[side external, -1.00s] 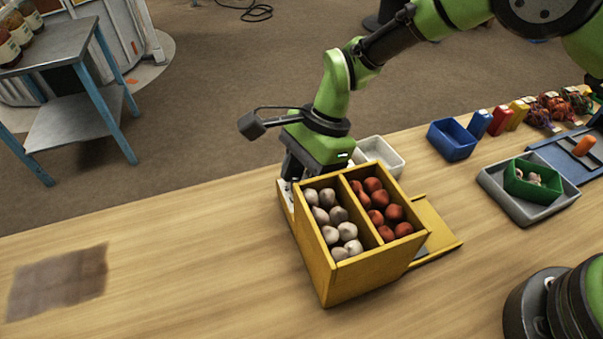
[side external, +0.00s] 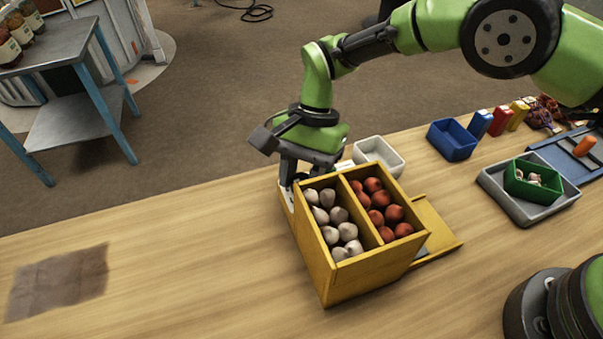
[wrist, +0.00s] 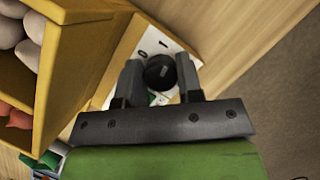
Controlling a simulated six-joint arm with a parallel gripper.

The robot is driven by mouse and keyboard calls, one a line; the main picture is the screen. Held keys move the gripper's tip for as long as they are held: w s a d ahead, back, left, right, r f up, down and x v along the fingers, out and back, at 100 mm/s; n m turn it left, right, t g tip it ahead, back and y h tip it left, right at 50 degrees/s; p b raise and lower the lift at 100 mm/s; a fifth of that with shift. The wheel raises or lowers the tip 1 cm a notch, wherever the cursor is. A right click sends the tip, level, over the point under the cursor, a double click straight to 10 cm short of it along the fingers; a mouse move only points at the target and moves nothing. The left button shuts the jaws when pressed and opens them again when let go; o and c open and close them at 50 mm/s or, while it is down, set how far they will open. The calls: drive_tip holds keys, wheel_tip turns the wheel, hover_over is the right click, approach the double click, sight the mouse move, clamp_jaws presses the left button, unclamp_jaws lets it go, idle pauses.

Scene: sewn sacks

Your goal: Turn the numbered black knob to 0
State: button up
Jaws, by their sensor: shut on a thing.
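The black knob (wrist: 160,73) is round and sits on a white panel (wrist: 150,36) on the far side of the yellow box. The panel's digits 0 and 1 show just above the knob in the wrist view. My gripper (wrist: 159,80) is shut on the knob, one finger on each side of it. I cannot clearly read which digit the knob points to. In the side view my gripper (side external: 288,178) is behind the box's far left corner, and the knob is hidden there.
The yellow box (side external: 362,282) holds white bulbs (side external: 333,221) and red-brown bulbs (side external: 383,206) in two compartments. A white bin (side external: 379,153) stands close behind it, right of my gripper. Blue bin (side external: 452,140) and grey tray (side external: 527,208) are farther right. The table's left is mostly clear.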

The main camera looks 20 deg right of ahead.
drive_tip(key=o, duration=0.9)
drive_tip(key=v, duration=1)
